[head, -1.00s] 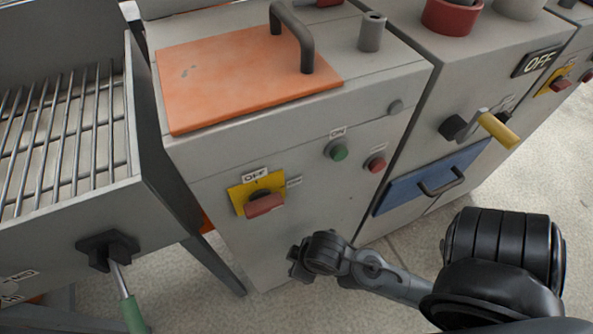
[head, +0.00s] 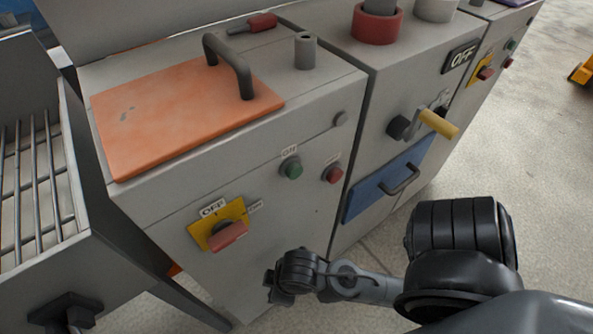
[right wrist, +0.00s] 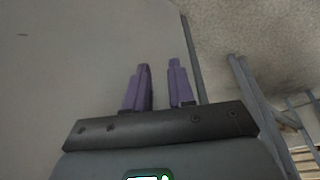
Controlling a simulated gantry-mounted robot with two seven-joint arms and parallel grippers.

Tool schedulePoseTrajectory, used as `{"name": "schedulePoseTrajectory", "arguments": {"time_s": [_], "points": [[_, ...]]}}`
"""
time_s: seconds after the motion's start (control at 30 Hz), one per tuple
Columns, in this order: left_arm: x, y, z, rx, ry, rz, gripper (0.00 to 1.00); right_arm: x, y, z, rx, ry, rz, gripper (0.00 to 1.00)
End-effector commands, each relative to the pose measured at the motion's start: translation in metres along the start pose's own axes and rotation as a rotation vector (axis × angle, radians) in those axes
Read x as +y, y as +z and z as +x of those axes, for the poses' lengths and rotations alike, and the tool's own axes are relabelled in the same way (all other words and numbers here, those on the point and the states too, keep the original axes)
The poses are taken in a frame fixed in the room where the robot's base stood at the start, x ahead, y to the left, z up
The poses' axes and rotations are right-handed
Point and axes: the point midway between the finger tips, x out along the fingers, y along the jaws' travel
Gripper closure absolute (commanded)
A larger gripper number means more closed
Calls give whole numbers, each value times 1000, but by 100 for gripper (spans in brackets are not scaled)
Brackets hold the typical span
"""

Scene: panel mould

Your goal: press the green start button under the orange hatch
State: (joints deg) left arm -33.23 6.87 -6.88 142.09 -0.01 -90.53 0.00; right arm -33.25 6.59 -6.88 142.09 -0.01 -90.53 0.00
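The green start button (head: 291,169) sits on the front panel of the grey cabinet, below and to the right of the orange hatch (head: 180,112). The hatch lies flat and shut on the cabinet top, with a dark handle (head: 229,62). A red button (head: 333,174) is to the right of the green one. My right gripper (head: 276,287) is low in front of the cabinet, below the buttons; its fingers are hidden in the head view. The right wrist view shows its two purple fingers (right wrist: 158,85) apart with nothing between them. My left gripper is not in view.
A red rotary switch on a yellow plate (head: 218,226) sits left of the green button. A yellow-handled lever (head: 437,122) and a blue drawer (head: 388,182) are to the right. A grated bin (head: 40,190) stands at the left.

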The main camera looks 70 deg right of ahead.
Motion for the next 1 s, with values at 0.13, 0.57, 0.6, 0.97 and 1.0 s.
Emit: {"name": "schedulePoseTrajectory", "arguments": {"time_s": [0.13,0.57,0.6,0.97,1.0], "points": [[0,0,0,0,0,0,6,1,0,0,0,3,-3,100],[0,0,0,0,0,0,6,2,1,0,-1,7,-9,100],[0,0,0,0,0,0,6,2,1,0,-1,7,-9,100],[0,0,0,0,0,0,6,1,0,0,0,2,-3,100],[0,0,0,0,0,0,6,0,0,0,0,2,-2,100]]}}
